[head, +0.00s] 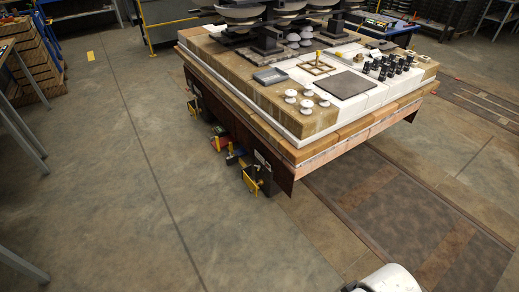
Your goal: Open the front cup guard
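I cannot make out with certainty which part is the front cup guard. The insulator stacks (242,14) stand at the back of the workbench (290,152), cut off by the top edge of the head view. Several small white cup-shaped pieces (307,106) stand near the bench's front left corner. A small wooden frame (317,68) lies behind them, with a yellow piece by it. My gripper is not in view; only a rounded white part, probably of my arm, shows at the bottom edge, well apart from the bench.
A dark flat plate (350,85) and several black fittings (392,66) lie on the bench top. A grey device (270,76) lies at left. Yellow-handled items (251,181) hang at the bench's side.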

